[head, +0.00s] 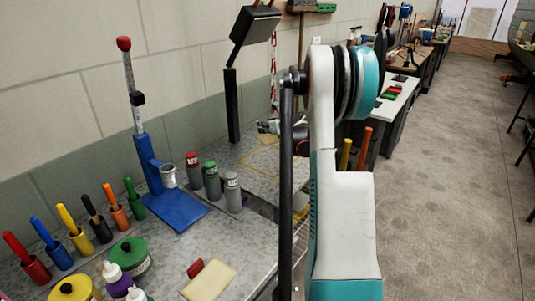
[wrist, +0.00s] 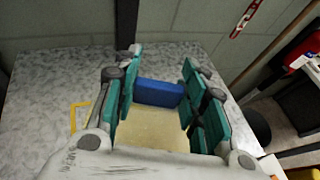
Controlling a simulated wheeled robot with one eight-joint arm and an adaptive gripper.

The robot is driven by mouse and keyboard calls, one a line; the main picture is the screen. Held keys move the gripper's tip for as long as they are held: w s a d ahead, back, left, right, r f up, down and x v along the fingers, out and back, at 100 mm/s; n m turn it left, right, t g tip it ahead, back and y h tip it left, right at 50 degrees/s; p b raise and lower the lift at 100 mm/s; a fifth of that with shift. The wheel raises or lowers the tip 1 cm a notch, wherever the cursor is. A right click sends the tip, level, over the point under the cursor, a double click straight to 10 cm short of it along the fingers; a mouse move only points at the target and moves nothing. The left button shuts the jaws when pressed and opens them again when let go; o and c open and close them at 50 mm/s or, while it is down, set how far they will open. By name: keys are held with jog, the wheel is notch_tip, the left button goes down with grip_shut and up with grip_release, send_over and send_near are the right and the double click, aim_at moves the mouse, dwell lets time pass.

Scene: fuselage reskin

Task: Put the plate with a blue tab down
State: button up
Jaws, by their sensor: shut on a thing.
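In the wrist view, the plate (wrist: 155,130) is a flat, pale yellow sheet with a blue tab (wrist: 160,93) at its far edge. My gripper (wrist: 160,74) has teal-padded fingers on the left and right of the blue tab and is shut on it. The near part of the plate is hidden by my gripper's body. The gap between plate and worktop is hard to judge. In the head view, my gripper (head: 287,130) is over the far worktop (head: 235,152), partly hidden by my arm. A yellow outline (head: 262,160) is marked there.
Another pale plate (head: 212,281) with a red tab (head: 195,268) lies on the near bench. A blue stand (head: 155,170), several canisters (head: 212,182) and coloured-handled tools (head: 68,220) crowd the left. A black lamp post (head: 232,105) rises behind the worktop. The floor at right is open.

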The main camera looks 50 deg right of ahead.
aim_at(268, 156)
notch_tip(268, 156, down, 11)
jog(key=b, duration=0.3)
jog(key=shift+f, duration=0.2)
jog(key=o, duration=1.1)
jog(key=shift+o, duration=0.2)
jog(key=shift+r, duration=0.15)
jog(key=shift+s+r, duration=0.15)
jog(key=shift+s, duration=0.1)
jog(key=p+v, duration=0.3)
jog(key=v, duration=0.8)
jog(key=shift+s+a+r, duration=0.1)
jog(key=shift+s+a, duration=0.05)
jog(key=shift+s, duration=0.15)
